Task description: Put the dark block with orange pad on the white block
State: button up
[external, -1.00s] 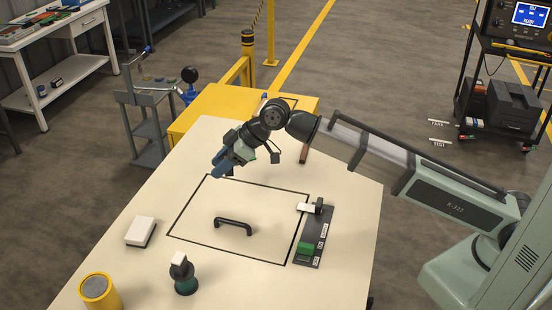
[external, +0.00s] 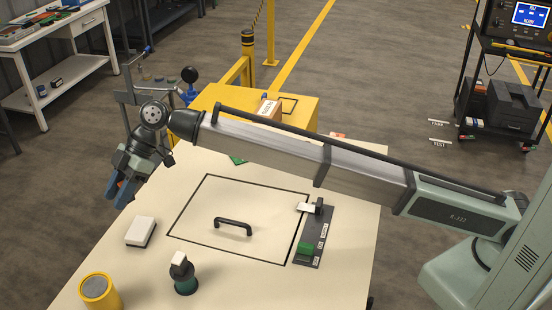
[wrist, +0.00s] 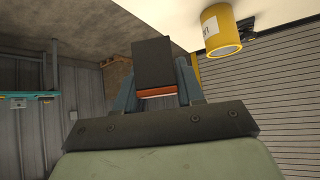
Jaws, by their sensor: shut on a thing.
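My gripper (external: 119,190) hangs at the left edge of the table, behind and above the white block, with its fingers pointing down. In the wrist view my gripper (wrist: 156,80) is shut on the dark block with orange pad (wrist: 153,60). The orange pad shows as a strip on the side of the block toward the palm. In the external view I cannot make out the held block between the blue fingers. The white block (external: 141,231) lies flat on the table's left side, apart from my gripper, on a dark lower layer.
A yellow can (external: 100,291) and a dark stand with a white top (external: 182,272) are at the front left. A black handle (external: 233,225) sits inside the outlined square. A dark board (external: 316,238) with a green block is at right. The table around the white block is clear.

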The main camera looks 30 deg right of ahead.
aim_at(133, 232)
jog(key=shift+n, duration=0.3)
notch_tip(133, 232, down, 10)
jog(key=shift+f, duration=0.1)
dwell(0.3)
jog(key=shift+d+f, duration=0.1)
jog(key=shift+f, duration=0.05)
jog(key=o, duration=1)
jog(key=shift+o, duration=0.2)
jog(key=shift+r, duration=0.2)
jog(key=v, duration=1.2)
jog(key=shift+w+g, duration=0.2)
jog(key=shift+g, duration=0.1)
